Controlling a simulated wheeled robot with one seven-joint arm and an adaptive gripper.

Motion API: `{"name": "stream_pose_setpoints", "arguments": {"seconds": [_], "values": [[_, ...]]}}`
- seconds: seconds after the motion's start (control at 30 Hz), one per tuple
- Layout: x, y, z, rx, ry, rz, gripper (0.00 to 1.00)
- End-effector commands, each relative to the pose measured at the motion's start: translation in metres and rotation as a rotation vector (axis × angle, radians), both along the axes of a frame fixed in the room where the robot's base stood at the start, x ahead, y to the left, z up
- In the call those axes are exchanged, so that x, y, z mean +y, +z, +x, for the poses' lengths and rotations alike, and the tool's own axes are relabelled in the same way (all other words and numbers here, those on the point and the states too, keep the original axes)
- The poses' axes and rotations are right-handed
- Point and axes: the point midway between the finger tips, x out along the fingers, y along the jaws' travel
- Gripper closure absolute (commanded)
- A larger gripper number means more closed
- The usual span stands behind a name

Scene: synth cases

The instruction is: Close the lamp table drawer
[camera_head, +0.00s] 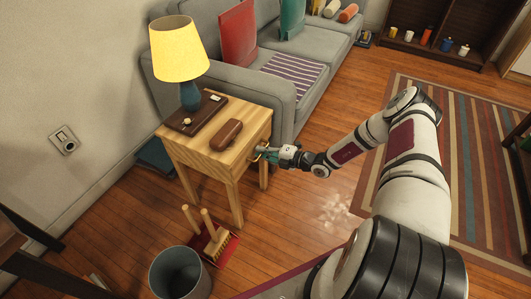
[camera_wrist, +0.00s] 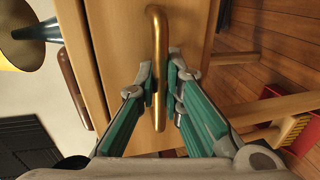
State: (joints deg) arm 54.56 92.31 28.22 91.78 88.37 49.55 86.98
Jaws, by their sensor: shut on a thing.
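The wooden lamp table (camera_head: 194,146) stands beside the sofa arm in the head view. Its drawer front (camera_wrist: 188,30) fills the upper middle of the wrist view, with a brass bar handle (camera_wrist: 157,28) on it. My gripper (camera_wrist: 160,84) has its two fingers on either side of the handle and is shut on it. In the head view my gripper (camera_head: 262,153) is at the right side of the table, where the arm hides much of the drawer front. I cannot tell exactly how far the drawer stands out.
On the table are a yellow-shaded lamp (camera_head: 182,50), a dark tray (camera_head: 185,123) and a brown case (camera_head: 226,135). A grey bin (camera_head: 178,275) and a red dustpan (camera_head: 224,245) with a brush are on the floor in front. The grey sofa (camera_head: 228,78) stands behind.

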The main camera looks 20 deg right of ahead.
Motion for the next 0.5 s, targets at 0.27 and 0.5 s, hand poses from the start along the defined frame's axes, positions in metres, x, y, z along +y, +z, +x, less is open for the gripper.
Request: {"name": "stream_pose_setpoints", "arguments": {"seconds": [0.27,0.5], "values": [[0.0021,0.0016,0.0028,-0.003,0.0,0.002,0.7],[0.0014,0.0015,0.0018,-0.003,0.0,0.002,0.7]]}}
